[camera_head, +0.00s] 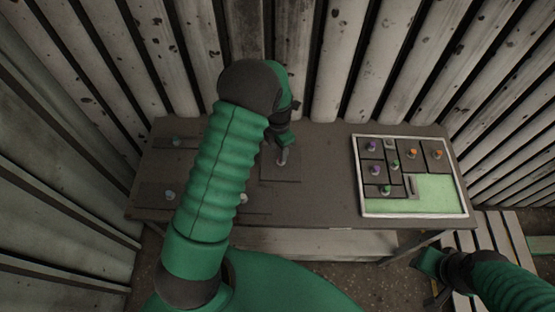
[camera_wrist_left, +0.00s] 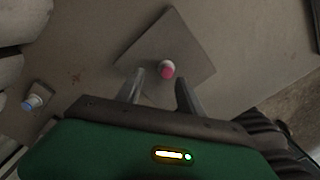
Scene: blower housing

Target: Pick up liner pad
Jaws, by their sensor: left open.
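A flat dark square pad (camera_head: 282,172) with a small knob lies on the table below my left gripper (camera_head: 283,157); I take it as the liner pad. In the left wrist view the pad (camera_wrist_left: 190,62) is grey, with a red-pink and white knob (camera_wrist_left: 167,70) standing on it. My left gripper (camera_wrist_left: 160,88) is open, its two fingers apart, with the knob showing between and just beyond the tips. Whether the fingers touch the knob is unclear. My right gripper (camera_head: 432,270) is off the table's front right; its jaws are not clear.
The dark table (camera_head: 325,190) holds other flat pieces with pale knobs at left, partly behind my left arm. At right is a white-rimmed tray (camera_head: 412,216) with a green floor and several dark pieces with coloured knobs. Its front right is bare. Slatted walls surround the table.

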